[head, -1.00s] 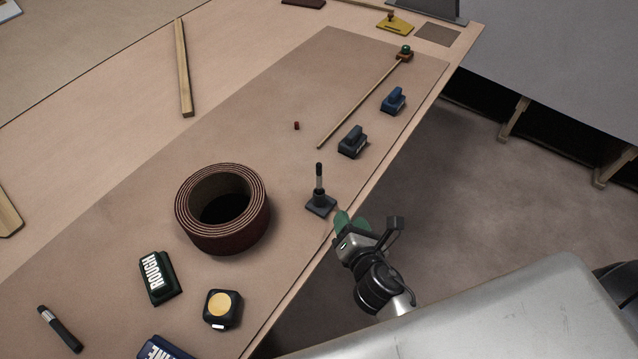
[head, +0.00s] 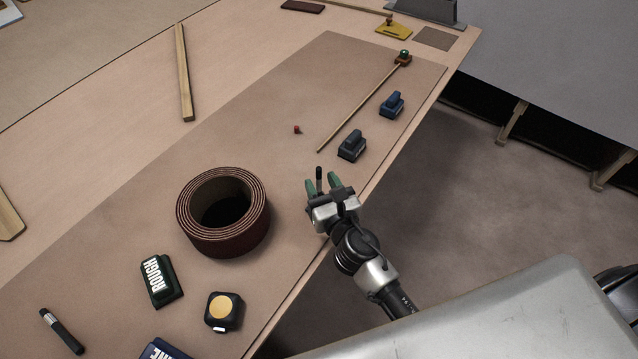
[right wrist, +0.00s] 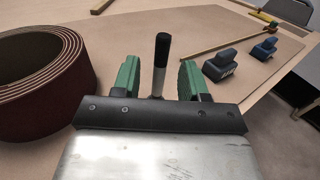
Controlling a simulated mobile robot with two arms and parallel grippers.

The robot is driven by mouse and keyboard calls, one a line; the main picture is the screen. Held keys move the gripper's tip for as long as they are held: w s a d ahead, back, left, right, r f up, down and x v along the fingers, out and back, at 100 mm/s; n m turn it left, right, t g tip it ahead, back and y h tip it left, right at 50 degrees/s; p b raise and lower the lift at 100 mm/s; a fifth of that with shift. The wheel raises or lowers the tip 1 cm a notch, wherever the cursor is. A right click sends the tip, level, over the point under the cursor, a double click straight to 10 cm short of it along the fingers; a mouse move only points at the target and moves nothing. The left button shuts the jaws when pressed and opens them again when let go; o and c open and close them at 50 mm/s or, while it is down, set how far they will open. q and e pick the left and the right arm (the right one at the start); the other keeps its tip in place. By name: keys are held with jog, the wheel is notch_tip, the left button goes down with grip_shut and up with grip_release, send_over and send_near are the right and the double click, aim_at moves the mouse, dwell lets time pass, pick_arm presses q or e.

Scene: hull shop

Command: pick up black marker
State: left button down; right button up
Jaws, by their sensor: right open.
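The black marker (head: 319,174) stands upright; in the head view only its upper part shows, and my right gripper hides the lower part and the small stand it stood in a second ago. My right gripper (head: 323,183) is open, with a green finger on each side of the marker. In the right wrist view, the marker (right wrist: 161,62) has a black top and a grey lower body and rises between the two green fingers (right wrist: 158,78). I cannot tell whether either finger touches it. My left gripper is not in view.
A dark red abrasive roll (head: 247,237) stands left of the gripper. Two blue blocks (head: 352,145) (head: 391,104) and a thin wooden rod (head: 357,108) lie beyond it. A green ROUGH block (head: 161,280), a tape measure (head: 224,311) and another dark marker-like stick (head: 61,331) lie nearer.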

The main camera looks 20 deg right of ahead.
aim_at(320, 182)
jog(key=w, duration=0.4)
jog(key=shift+a, duration=0.15)
jog(key=shift+s, duration=0.1)
grip_shut()
